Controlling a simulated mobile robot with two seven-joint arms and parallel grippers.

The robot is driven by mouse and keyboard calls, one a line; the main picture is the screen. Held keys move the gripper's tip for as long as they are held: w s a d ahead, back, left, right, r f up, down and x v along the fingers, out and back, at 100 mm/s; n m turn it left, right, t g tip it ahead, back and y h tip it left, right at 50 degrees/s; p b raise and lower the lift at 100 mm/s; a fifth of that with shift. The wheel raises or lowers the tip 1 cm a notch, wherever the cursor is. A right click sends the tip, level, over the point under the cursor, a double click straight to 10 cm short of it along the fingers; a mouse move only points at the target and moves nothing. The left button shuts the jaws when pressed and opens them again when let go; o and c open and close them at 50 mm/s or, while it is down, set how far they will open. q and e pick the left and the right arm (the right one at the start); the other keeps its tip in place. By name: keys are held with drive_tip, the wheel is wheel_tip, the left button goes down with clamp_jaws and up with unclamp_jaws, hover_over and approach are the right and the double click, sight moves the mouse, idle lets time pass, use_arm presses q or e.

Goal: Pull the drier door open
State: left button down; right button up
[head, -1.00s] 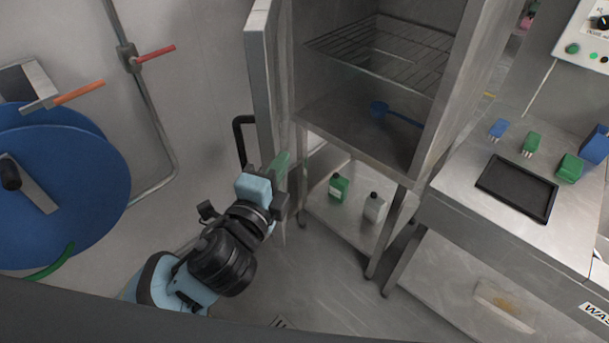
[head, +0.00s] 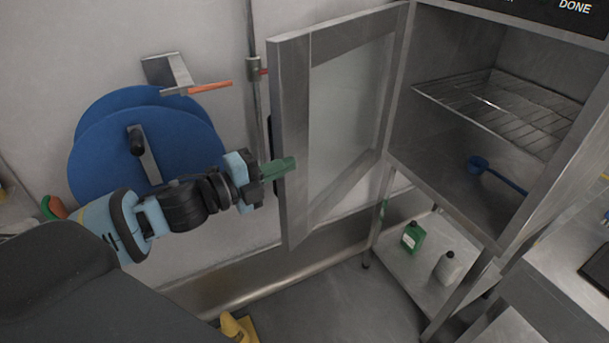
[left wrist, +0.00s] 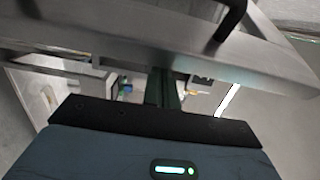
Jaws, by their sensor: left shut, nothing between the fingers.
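The drier door (head: 292,130), a steel frame around a glass pane, stands wide open to the left of the drier cabinet (head: 445,135) in the head view. Its inner face shows, and its black handle is almost hidden behind the door's left edge. In the left wrist view the door's edge (left wrist: 270,62) crosses the top, with the black handle (left wrist: 231,18) above it. My left gripper (head: 291,164) is shut and empty, its green fingers at the door's outer edge; I cannot tell whether they touch it. My right gripper does not show.
Inside the drier are a wire rack (head: 500,105) and a blue scoop (head: 495,173). A green bottle (head: 413,236) and a white bottle (head: 447,268) stand on the shelf below. A blue hose reel (head: 150,140) hangs on the wall at the left.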

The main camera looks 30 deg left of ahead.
sight(275, 157)
use_arm(q)
drive_tip(key=shift+w+a+m+g+h, duration=0.2)
drive_tip(key=shift+a+h, duration=0.1)
drive_tip(key=shift+a, duration=0.65)
drive_tip(key=shift+w+a+m+g+h, duration=0.1)
drive_tip(key=shift+a+m+h, duration=0.15)
drive_tip(key=shift+a, duration=0.65)
